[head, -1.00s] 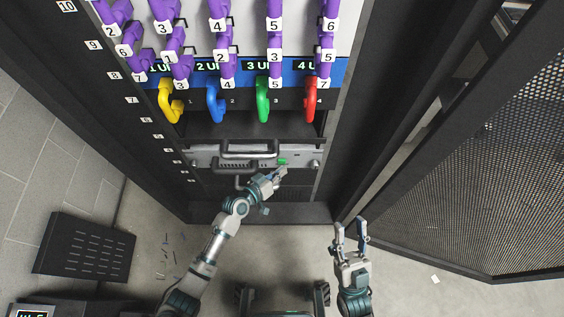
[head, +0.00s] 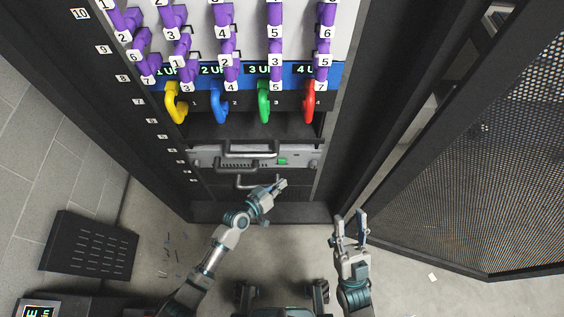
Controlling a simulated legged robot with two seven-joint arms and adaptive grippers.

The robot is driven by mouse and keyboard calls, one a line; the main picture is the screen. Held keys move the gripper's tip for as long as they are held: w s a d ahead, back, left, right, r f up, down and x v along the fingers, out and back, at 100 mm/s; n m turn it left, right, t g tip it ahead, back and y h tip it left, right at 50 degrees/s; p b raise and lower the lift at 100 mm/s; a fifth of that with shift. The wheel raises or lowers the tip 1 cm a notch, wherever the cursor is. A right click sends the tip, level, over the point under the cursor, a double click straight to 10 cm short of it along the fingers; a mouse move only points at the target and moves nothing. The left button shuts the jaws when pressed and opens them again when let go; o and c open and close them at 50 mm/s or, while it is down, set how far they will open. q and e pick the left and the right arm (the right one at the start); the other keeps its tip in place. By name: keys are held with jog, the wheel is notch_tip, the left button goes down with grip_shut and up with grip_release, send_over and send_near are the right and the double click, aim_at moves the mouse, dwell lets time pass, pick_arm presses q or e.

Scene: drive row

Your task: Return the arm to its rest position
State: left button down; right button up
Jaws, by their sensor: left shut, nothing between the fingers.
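My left gripper (head: 280,186) is shut and empty in the head view. It is in front of the rack, a little below the grey drive unit (head: 215,160) and its green button (head: 282,161), and looks apart from them. A lower handle (head: 250,181) shows just left of the gripper. My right gripper (head: 350,226) is open and empty, fingers pointing toward the rack, over the floor at the lower right.
Yellow (head: 173,105), blue (head: 218,103), green (head: 263,103) and red (head: 309,104) handles hang above the drive unit. A perforated door (head: 480,170) stands open on the right. A dark slotted panel (head: 88,246) lies at left. Small debris is on the floor.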

dwell(0.5)
